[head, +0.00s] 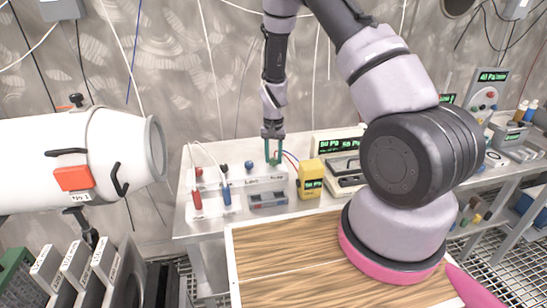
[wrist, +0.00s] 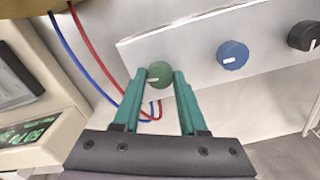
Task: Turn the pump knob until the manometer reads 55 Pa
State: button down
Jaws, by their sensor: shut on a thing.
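The green pump knob (wrist: 160,73) sits on the front of a pale panel (wrist: 195,55). Its white pointer mark aims to the lower left in the wrist view. My gripper (wrist: 165,78) has its teal fingers on either side of the knob, shut on it. In the head view my gripper (head: 273,152) reaches down to the right end of the white box (head: 240,180) on the bench, and the knob is mostly hidden. A yellow meter (head: 310,180) stands just right of the box with a green reading that seems to be in Pa, its digits too small to be sure of.
A blue knob (wrist: 232,53) and a black knob (wrist: 303,36) share the panel. Red and blue cables (wrist: 85,62) run close to my fingers. A display unit (head: 338,145) with Pa readings stands behind the yellow meter. A wooden board (head: 285,255) lies in front.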

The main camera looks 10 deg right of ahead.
aim_at(274, 159)
jog(key=shift+m, duration=0.6)
jog(key=shift+c, duration=2.2)
grip_release()
notch_tip(274, 159, up, 11)
jog(key=shift+f, duration=0.1)
